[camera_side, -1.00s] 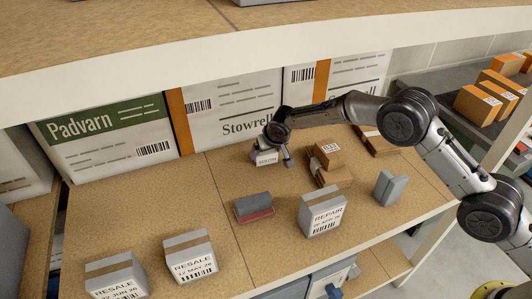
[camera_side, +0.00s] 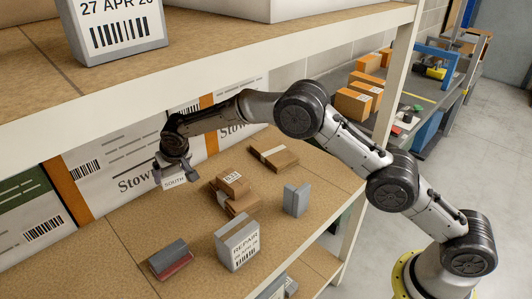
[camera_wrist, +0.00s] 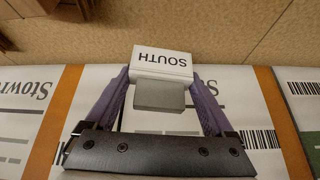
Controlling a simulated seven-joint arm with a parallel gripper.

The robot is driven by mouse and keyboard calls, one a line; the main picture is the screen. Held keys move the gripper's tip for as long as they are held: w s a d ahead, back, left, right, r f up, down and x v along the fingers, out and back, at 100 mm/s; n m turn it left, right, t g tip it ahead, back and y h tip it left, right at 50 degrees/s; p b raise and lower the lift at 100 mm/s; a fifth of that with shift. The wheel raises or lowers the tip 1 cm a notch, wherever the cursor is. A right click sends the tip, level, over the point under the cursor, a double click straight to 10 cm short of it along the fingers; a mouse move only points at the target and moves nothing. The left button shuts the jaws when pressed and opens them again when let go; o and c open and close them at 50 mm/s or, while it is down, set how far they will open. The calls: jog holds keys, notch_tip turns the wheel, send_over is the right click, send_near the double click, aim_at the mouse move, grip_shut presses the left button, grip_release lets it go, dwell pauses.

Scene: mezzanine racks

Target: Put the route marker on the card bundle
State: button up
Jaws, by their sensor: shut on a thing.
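The route marker is a small white block lettered SOUTH (camera_side: 175,182) with a grey part, held up in front of the large white cartons. It also shows in the wrist view (camera_wrist: 162,66), between two purple fingers. My gripper (camera_side: 172,172) is shut on it. A flat brown bundle with a pale band (camera_side: 273,153) lies at the back of the shelf, to the right of my gripper and apart from it. A second brown bundle with a pale band (camera_side: 241,204) lies nearer, with a small labelled box (camera_side: 234,183) on it. I cannot tell which is the card bundle.
A grey box marked REPAIR (camera_side: 237,243), a grey upright block (camera_side: 297,199) and a grey-and-red block (camera_side: 170,259) stand on the shelf (camera_side: 125,235). An upper shelf edge (camera_side: 230,66) runs above my arm. Bare board lies between these things.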

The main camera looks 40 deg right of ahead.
jog(key=d+f+m+h, duration=0.15)
jog(key=d+m, duration=0.25)
jog(key=d, duration=1.5)
jog(key=r+m+g+h, duration=0.1)
jog(key=m+h, duration=0.1)
jog(key=m, duration=0.1)
send_over(273, 147)
jog(key=s+a, duration=0.2)
jog(key=shift+w, duration=0.15)
jog(key=shift+d, duration=0.25)
jog(key=shift+f, duration=2.45)
jog(key=shift+f, duration=0.1)
jog(key=o, duration=1)
jog(key=shift+o, duration=0.2)
jog(key=shift+r, duration=0.5)
jog(key=s+a, duration=0.2)
jog(key=s, duration=0.1)
jog(key=s+a, duration=0.6)
jog(key=shift+s+r, duration=0.15)
jog(key=shift+s, duration=0.2)
